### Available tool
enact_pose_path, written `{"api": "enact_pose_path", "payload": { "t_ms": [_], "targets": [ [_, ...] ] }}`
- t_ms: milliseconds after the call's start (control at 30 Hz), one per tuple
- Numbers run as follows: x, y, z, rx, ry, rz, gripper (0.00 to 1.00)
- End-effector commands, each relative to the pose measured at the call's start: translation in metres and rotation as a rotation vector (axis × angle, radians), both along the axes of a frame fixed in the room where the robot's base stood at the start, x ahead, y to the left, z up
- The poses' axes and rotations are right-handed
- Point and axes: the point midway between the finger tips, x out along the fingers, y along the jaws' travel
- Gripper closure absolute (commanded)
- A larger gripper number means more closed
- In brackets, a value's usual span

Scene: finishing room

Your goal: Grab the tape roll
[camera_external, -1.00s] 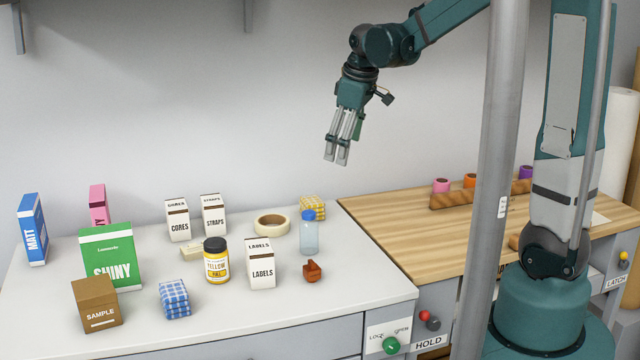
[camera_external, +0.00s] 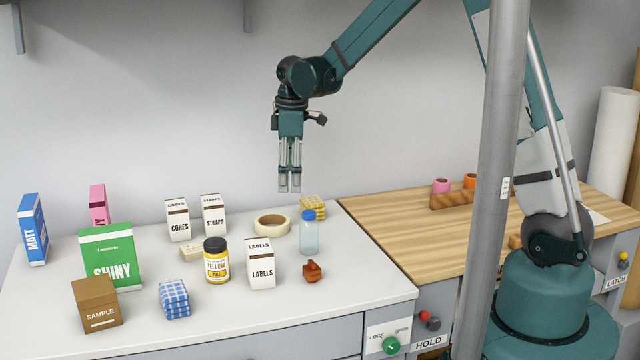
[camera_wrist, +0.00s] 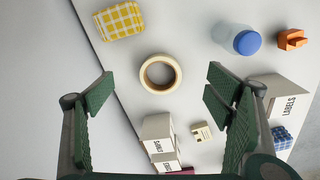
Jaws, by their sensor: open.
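The tape roll (camera_external: 272,225) is a cream ring lying flat on the white worktop, between the STRAPS box and the clear bottle with a blue cap. It also shows in the wrist view (camera_wrist: 145,74), a little above the middle. My gripper (camera_external: 290,190) points down in the air above the roll and slightly to its right in the external view. In the wrist view my gripper (camera_wrist: 155,100) has its two green fingers wide apart, with nothing between them. The fingers do not touch the roll.
The blue-capped bottle (camera_external: 309,236) and a yellow checked cloth (camera_external: 313,206) stand close to the roll's right. The STRAPS box (camera_external: 214,216), CORES box (camera_external: 178,221), LABELS box (camera_external: 261,264) and yellow jar (camera_external: 216,262) stand nearby. A wooden board (camera_external: 400,226) lies to the right.

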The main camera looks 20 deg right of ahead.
Motion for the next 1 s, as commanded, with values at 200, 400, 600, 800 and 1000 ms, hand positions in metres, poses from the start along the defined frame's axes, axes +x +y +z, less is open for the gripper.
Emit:
{"api": "enact_pose_path", "payload": {
  "t_ms": [200,400,600,800,1000],
  "targets": [
    [0.012,0.03,-0.031,-0.018,0.035,0.094,0.21],
    [0.017,0.046,-0.05,-0.029,0.057,0.151,0.21],
    [0.017,0.05,-0.056,-0.031,0.064,0.167,0.21],
    [0.017,0.05,-0.056,-0.031,0.064,0.167,0.21],
    [0.017,0.05,-0.061,-0.031,0.064,0.167,0.21]
  ]
}}
